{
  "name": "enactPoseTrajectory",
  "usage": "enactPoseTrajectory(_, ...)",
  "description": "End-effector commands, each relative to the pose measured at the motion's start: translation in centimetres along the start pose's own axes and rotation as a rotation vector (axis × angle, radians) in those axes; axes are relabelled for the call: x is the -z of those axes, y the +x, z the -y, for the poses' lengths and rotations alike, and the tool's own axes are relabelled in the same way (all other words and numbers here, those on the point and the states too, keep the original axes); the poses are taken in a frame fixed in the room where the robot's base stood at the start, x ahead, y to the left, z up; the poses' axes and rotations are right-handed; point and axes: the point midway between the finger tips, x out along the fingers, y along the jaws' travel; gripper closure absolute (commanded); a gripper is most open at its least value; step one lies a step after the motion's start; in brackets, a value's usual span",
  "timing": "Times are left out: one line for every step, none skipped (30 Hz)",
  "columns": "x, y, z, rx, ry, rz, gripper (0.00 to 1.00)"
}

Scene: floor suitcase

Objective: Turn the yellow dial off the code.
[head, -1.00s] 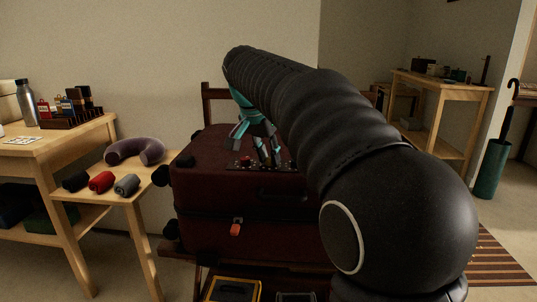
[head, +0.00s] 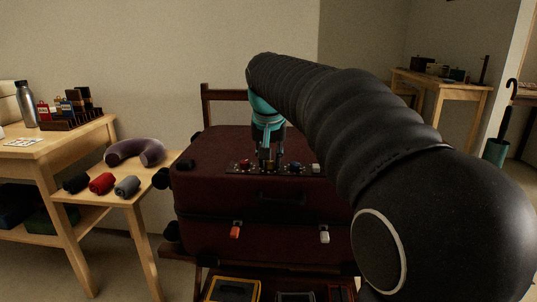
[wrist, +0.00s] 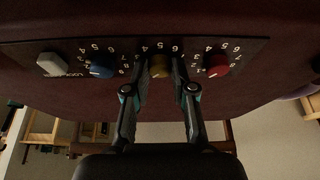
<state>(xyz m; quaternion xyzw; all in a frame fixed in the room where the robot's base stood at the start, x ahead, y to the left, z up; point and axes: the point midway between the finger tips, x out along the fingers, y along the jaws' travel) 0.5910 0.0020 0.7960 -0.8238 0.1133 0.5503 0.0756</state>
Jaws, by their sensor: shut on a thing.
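A dark red suitcase (head: 225,192) stands on a rack, with a black lock panel (wrist: 110,48) on it. The panel carries a blue dial (wrist: 102,67), a yellow dial (wrist: 159,66) in the middle and a red dial (wrist: 216,65), each ringed by white numbers. My gripper (wrist: 160,75) is shut on the yellow dial, one finger on each side. In the head view my gripper (head: 268,155) comes down onto the panel from above. The yellow dial's pointer is too small to read.
A pale lock button (wrist: 51,64) sits at the panel's end. An orange latch (head: 235,231) and a pale latch (head: 324,235) are on the suitcase front. A side table at left holds a neck pillow (head: 134,151) and rolled cloths.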

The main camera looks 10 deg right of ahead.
Motion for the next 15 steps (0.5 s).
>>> enactPoseTrajectory(0.15, -0.23, -0.12, 0.017, -0.036, -0.002, 1.00)
enactPoseTrajectory(0.13, -0.22, -0.13, 0.028, -0.062, -0.001, 1.00)
enactPoseTrajectory(0.13, -0.22, -0.18, 0.042, -0.098, -0.001, 1.00)
enactPoseTrajectory(0.16, -0.23, -0.21, 0.053, -0.123, -0.001, 1.00)
enactPoseTrajectory(0.19, -0.24, -0.25, 0.064, -0.149, -0.002, 1.00)
enactPoseTrajectory(0.18, -0.25, -0.24, 0.079, -0.185, -0.002, 1.00)
enactPoseTrajectory(0.17, -0.24, -0.27, 0.089, -0.211, -0.001, 1.00)
enactPoseTrajectory(0.17, -0.23, -0.29, 0.101, -0.236, -0.001, 1.00)
enactPoseTrajectory(0.20, -0.22, -0.35, 0.114, -0.271, -0.002, 1.00)
enactPoseTrajectory(0.22, -0.23, -0.35, 0.125, -0.296, -0.002, 1.00)
enactPoseTrajectory(0.24, -0.23, -0.36, 0.135, -0.321, -0.002, 1.00)
enactPoseTrajectory(0.25, -0.22, -0.36, 0.149, -0.354, -0.003, 1.00)
enactPoseTrajectory(0.26, -0.20, -0.40, 0.158, -0.378, -0.003, 1.00)
enactPoseTrajectory(0.27, -0.19, -0.41, 0.168, -0.401, -0.002, 1.00)
enactPoseTrajectory(0.28, -0.16, -0.45, 0.180, -0.430, -0.002, 1.00)
